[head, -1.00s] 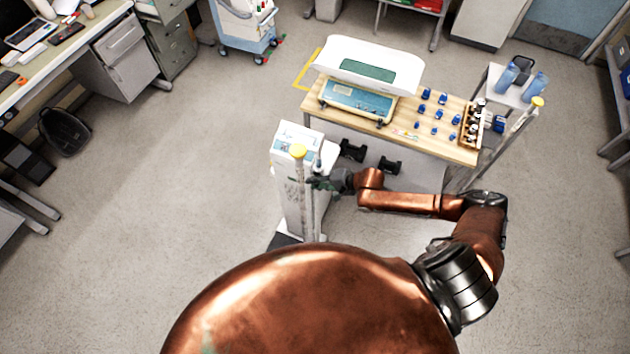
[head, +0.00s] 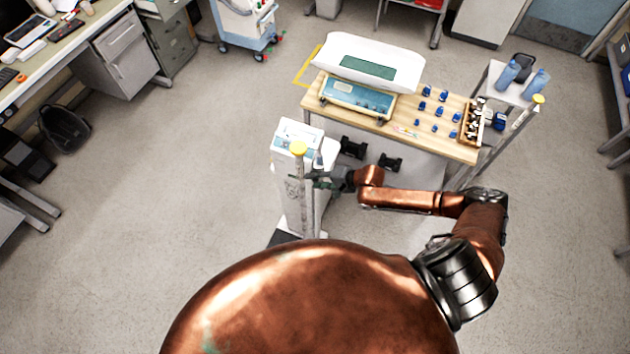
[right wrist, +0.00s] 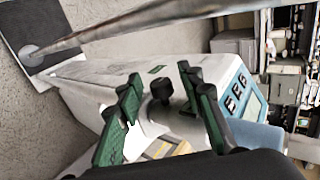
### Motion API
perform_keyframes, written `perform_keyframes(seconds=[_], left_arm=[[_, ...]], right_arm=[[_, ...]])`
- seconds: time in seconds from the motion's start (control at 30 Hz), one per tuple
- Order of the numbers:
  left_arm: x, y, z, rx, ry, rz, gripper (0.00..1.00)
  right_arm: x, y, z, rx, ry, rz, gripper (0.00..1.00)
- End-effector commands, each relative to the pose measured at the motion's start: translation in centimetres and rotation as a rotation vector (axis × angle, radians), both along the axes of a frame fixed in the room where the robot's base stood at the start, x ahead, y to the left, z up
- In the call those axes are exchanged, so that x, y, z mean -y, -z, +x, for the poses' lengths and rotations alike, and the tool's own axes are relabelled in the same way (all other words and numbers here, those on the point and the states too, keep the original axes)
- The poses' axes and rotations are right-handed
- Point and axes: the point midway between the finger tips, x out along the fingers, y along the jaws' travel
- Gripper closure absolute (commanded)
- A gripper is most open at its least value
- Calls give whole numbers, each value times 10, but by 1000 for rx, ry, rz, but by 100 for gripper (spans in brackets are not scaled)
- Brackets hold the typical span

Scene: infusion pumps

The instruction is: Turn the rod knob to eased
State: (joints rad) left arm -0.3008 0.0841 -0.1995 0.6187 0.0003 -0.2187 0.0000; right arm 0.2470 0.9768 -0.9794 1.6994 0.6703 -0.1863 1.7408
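A white column unit with a blue-framed panel (head: 297,131) stands left of the wooden bench. A thin metal rod with a yellow cap (head: 298,149) runs up its near side; a metal rod (right wrist: 110,24) also crosses the top of the right wrist view. A black knob (right wrist: 162,89) sits on a round mount on the white housing (right wrist: 85,78). My right gripper (right wrist: 160,82) is open, its green fingers on either side of the knob with gaps visible. In the head view my right gripper (head: 320,182) is beside the column, small and partly hidden. My left gripper is out of view.
Left floor is open.

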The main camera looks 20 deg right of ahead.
Motion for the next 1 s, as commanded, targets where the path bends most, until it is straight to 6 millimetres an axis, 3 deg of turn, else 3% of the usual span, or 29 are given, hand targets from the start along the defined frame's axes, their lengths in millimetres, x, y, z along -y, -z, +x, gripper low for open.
perform_keyframes(seconds=[0.6, 1.0], left_arm=[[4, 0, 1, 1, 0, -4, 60], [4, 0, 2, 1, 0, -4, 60]], right_arm=[[56, -64, -62, -2, 0, -2, 65], [62, -73, -70, -1, -1, 0, 65]])
